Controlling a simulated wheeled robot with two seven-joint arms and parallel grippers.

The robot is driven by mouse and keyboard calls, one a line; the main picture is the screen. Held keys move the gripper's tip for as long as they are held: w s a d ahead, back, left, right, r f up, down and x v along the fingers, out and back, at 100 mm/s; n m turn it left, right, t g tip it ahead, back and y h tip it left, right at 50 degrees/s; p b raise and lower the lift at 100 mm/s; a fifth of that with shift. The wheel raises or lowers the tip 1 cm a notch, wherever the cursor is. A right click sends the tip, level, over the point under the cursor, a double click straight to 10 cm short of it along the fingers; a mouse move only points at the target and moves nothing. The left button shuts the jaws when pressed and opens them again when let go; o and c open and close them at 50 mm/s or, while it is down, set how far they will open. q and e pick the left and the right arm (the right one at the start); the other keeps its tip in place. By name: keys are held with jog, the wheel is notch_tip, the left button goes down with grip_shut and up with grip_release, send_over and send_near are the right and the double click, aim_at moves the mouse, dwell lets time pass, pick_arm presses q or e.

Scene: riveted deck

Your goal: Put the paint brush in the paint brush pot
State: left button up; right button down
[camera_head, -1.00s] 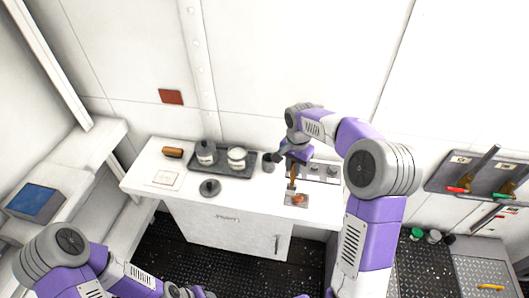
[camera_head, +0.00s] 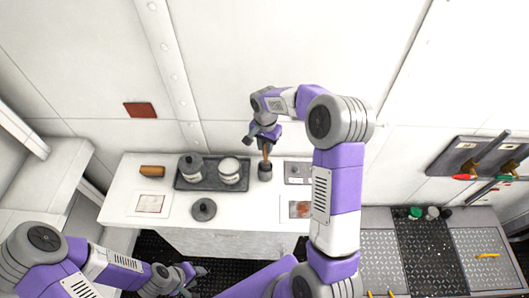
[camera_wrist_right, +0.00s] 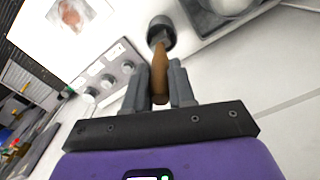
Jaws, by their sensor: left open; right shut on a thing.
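The paint brush has a brown wooden handle (camera_head: 267,150); it also shows in the right wrist view (camera_wrist_right: 160,72). My right gripper (camera_head: 266,136) is shut on the handle and holds the brush roughly upright. The small dark paint brush pot (camera_head: 265,173) stands on the white counter, right of the dark tray, directly below the brush. In the right wrist view the brush's far end meets the pot's mouth (camera_wrist_right: 161,28); I cannot tell how deep it is. The bristles are hidden. My left gripper (camera_head: 190,281) is open and empty, low in front of the counter.
The dark tray (camera_head: 212,187) holds a dark-lidded jar (camera_head: 191,166) and a white can (camera_head: 229,171). A round dark lid (camera_head: 204,209) lies in front. A panel with knobs (camera_head: 297,172) and a stained card (camera_head: 299,209) are right of the pot. The back wall is close behind.

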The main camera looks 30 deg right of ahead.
aim_at(265, 152)
jog(key=shift+f, duration=0.4)
notch_tip(265, 152, down, 3)
jog(key=shift+w+f, duration=0.1)
jog(key=shift+f, duration=0.1)
jog(key=c, duration=0.9)
grip_release()
jog(key=shift+c, duration=0.2)
